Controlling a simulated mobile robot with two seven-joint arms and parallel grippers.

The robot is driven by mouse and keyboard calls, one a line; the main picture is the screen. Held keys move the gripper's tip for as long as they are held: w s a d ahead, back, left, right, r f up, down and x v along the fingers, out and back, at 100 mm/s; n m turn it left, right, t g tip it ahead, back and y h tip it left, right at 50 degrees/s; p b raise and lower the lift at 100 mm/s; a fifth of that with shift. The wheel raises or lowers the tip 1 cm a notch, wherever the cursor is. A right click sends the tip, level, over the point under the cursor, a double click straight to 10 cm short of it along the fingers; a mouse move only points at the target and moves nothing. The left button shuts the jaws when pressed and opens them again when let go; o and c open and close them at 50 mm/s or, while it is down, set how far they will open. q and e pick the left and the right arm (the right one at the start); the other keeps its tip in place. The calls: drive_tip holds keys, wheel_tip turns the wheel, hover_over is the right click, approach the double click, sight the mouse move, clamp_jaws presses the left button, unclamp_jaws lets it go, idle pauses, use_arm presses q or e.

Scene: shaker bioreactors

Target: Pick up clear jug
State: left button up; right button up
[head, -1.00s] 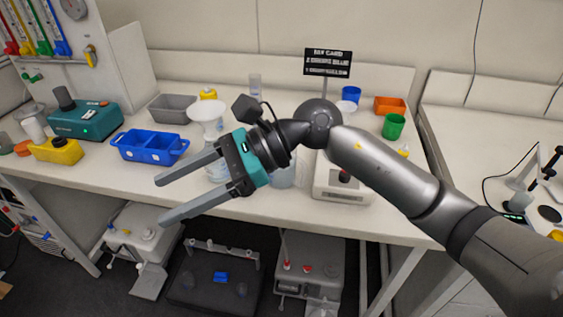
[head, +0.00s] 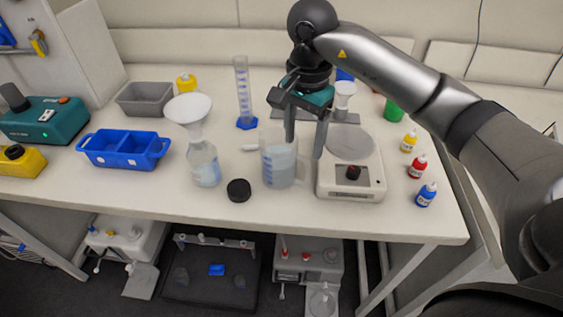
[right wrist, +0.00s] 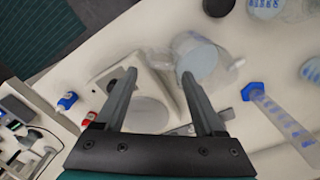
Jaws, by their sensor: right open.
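The clear jug (head: 279,166) stands upright on the white bench with pale liquid in it, its handle on the right side. It also shows in the right wrist view (right wrist: 198,60), just beyond the right-hand fingertip. My right gripper (head: 303,150) is open and empty, pointing down above the bench by the jug's right side. In the right wrist view (right wrist: 158,75) one finger is near the jug and the other is over the white balance-like device (right wrist: 150,100). I cannot tell whether a finger touches the jug. My left gripper is not in view.
The white device (head: 350,175) stands close right of the jug. A bottle with a funnel (head: 205,165) and a black cap (head: 239,190) are to its left. A graduated cylinder (head: 244,95) stands behind. Small dropper bottles (head: 417,166) stand at the right.

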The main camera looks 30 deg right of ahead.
sight(287, 164)
wheel_tip(287, 164, down, 11)
drive_tip(key=shift+b, duration=0.3)
clamp_jaws()
idle(0.6)
drive_tip(key=shift+w+r, duration=0.1)
